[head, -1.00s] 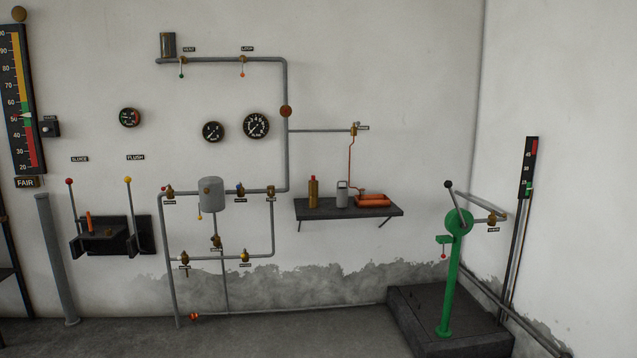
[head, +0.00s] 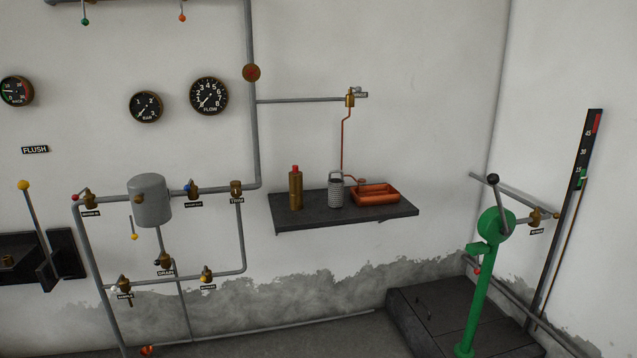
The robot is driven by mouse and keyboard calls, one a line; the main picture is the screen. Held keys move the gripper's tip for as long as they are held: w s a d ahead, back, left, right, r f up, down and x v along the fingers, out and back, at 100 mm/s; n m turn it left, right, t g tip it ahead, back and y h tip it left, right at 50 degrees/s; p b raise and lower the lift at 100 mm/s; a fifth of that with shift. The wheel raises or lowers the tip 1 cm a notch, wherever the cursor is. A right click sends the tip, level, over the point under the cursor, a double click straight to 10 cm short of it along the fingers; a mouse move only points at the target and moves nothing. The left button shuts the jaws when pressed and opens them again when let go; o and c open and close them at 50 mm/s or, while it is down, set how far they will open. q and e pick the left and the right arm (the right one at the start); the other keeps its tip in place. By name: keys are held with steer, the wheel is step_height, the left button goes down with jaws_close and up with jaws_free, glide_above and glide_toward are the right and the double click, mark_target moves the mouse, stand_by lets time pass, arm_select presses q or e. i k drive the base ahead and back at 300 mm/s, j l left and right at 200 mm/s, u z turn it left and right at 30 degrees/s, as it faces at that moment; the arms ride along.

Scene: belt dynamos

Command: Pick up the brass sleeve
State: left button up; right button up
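A brass-coloured upright cylinder with a red top (head: 295,190) stands on the left part of the dark wall shelf (head: 330,219). It is the thing that best fits the brass sleeve, though the frame carries no label for it. A grey ribbed cylinder with a handle (head: 336,191) stands to its right, apart from it. Neither of my grippers is in view.
An orange tray (head: 375,194) sits on the shelf's right part, below a thin red pipe. Pipes, brass valves and a grey tank (head: 149,200) are on the wall to the left. A green lever stand (head: 486,270) rises at right by a dark plinth (head: 421,314).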

mark_target(296, 180)
steer(key=i+j, duration=0.15)
steer(key=j, duration=0.2)
steer(key=i+j, duration=0.15)
steer(key=j, duration=0.15)
steer(key=i+l+u, duration=0.1)
steer(key=i+l, duration=0.15)
steer(key=i, duration=0.3)
steer(key=i+l+u, duration=0.1)
steer(key=i+l, duration=0.2)
steer(key=i, duration=0.25)
steer(key=i+l+u, duration=0.1)
steer(key=i+l, duration=0.2)
steer(key=i, duration=0.25)
